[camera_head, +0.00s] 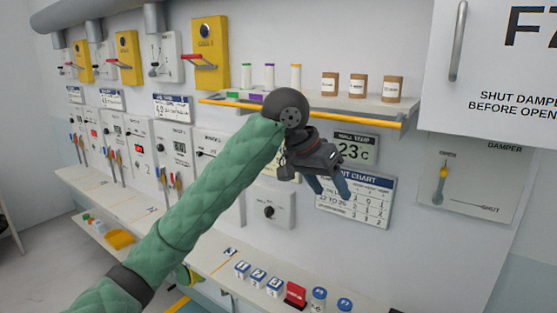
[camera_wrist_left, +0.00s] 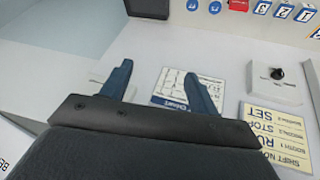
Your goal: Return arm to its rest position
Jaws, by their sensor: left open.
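My left arm, in a green quilted sleeve, reaches up from the lower left in the head view. Its dark left gripper (camera_head: 329,186) is in front of the wall, over the left side of the chart (camera_head: 365,200) and below the wall temperature display reading 23 C (camera_head: 354,148). The two blue fingers are spread apart with nothing between them. In the left wrist view the open fingers (camera_wrist_left: 158,90) also show, with the chart (camera_wrist_left: 172,87) behind them. My right gripper is in neither view.
A shelf (camera_head: 385,105) with a yellow front rail holds bottles and brown jars above the gripper. A lower ledge (camera_head: 215,262) carries numbered blocks, a red block (camera_head: 295,294) and blue-capped jars. A knob box (camera_head: 270,211) is left of the chart. A damper slider (camera_head: 441,185) is at right.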

